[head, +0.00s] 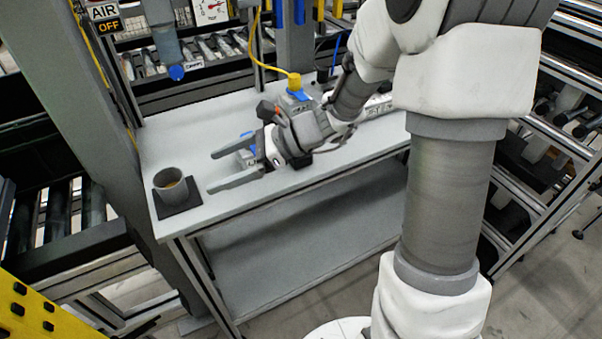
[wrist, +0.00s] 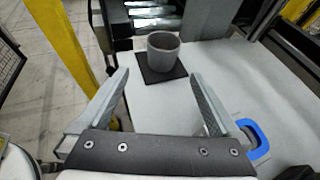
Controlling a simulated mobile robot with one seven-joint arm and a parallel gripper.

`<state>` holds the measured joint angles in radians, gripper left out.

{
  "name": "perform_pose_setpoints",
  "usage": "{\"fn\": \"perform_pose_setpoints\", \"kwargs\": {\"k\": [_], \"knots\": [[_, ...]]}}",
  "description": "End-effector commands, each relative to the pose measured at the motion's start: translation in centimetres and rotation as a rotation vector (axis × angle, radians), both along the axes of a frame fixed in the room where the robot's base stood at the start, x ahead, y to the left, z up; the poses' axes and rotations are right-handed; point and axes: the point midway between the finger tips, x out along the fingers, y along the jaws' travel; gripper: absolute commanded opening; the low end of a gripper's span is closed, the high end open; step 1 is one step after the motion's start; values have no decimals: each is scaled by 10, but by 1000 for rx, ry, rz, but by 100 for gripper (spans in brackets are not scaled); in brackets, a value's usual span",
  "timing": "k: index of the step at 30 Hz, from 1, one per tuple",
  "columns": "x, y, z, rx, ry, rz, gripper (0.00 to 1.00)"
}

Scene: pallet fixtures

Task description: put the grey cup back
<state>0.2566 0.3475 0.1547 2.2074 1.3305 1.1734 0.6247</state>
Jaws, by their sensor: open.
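The grey cup (head: 170,183) stands upright on a dark square mat (head: 180,207) at the left end of the grey table. Something brown shows inside the cup. In the wrist view the cup (wrist: 163,50) stands on the mat (wrist: 150,77), ahead of and between my fingers. My gripper (head: 212,171) is open and empty. Its fingers point left toward the cup, with a gap between fingertips and cup. The gripper also shows in the wrist view (wrist: 157,80).
A blue-handled object (head: 244,144) lies on the table behind my gripper; its blue part (wrist: 257,138) shows at the right in the wrist view. A grey post (head: 85,100) rises left of the table. Roller conveyors (head: 200,48) run behind. The tabletop around the mat is clear.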

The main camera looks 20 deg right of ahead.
Motion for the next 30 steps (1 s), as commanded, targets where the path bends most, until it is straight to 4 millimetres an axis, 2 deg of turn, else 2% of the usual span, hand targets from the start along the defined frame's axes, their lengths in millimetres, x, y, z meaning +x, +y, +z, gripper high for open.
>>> {"fn": "perform_pose_setpoints", "kwargs": {"k": [4,8,15,21,27,30], "knots": [[-26,-1,11,-121,-125,116,99],[-61,-12,21,-302,-308,292,99],[-115,-51,36,-655,-650,625,99],[-146,-94,54,-957,-910,897,99],[-164,-136,74,-1231,-1100,1122,99],[-169,-150,82,-1323,-1150,1193,99]]}}
